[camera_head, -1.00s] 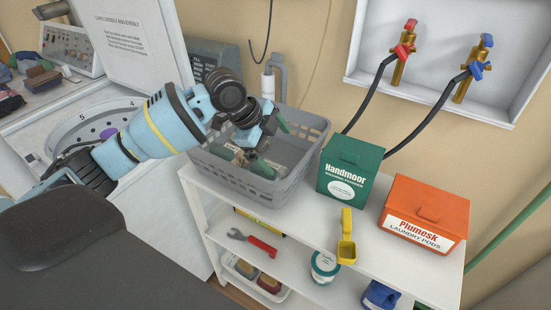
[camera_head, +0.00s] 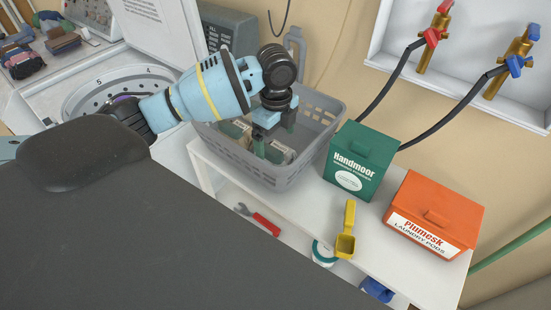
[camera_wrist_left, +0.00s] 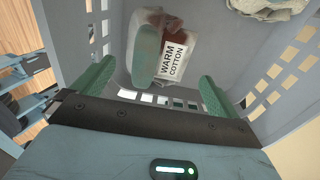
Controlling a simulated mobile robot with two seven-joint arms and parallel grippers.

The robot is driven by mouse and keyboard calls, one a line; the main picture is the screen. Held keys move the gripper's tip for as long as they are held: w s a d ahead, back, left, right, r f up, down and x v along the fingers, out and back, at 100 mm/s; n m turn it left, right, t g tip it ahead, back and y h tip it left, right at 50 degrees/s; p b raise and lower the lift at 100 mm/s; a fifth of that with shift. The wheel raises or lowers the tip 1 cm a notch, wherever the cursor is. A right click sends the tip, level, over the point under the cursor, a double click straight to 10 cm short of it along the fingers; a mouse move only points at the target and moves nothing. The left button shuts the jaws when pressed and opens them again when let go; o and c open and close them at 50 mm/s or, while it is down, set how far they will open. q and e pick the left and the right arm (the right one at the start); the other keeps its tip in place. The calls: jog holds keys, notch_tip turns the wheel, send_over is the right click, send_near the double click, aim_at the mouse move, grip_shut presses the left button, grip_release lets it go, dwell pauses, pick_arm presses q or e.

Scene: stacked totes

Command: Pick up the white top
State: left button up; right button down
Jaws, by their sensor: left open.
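A pale, off-white crumpled cloth (camera_wrist_left: 270,8), perhaps the white top, shows in part at the upper right edge of the left wrist view, inside the grey basket (camera_head: 243,168). I cannot make it out surely in the head view. My left gripper (camera_head: 275,138) reaches down into the basket, with its two green fingers apart. In the left wrist view the gripper (camera_wrist_left: 155,82) holds nothing between its fingers. Ahead of them lies a packet labelled "WARM COTTON" (camera_wrist_left: 174,58), beside a green rounded piece (camera_wrist_left: 145,56). My right gripper is not in view.
The basket stands on a white shelf unit (camera_head: 315,218). To its right are a green Handmoor box (camera_head: 360,160), a yellow scoop (camera_head: 346,230) and an orange Plumesk box (camera_head: 432,215). A washing machine (camera_head: 85,95) is at left. Hoses hang behind.

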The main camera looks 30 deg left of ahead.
aim_at(276, 149)
pick_arm(q)
jog(key=shift+f, duration=2.5)
jog(key=c, duration=1.2)
jog(key=shift+o, duration=0.2)
jog(key=shift+r, duration=0.35)
jog(key=shift+c, duration=1.3)
notch_tip(276, 149, up, 10)
jog(key=shift+f+p, duration=0.25)
jog(key=shift+p, duration=0.05)
jog(key=c, duration=0.4)
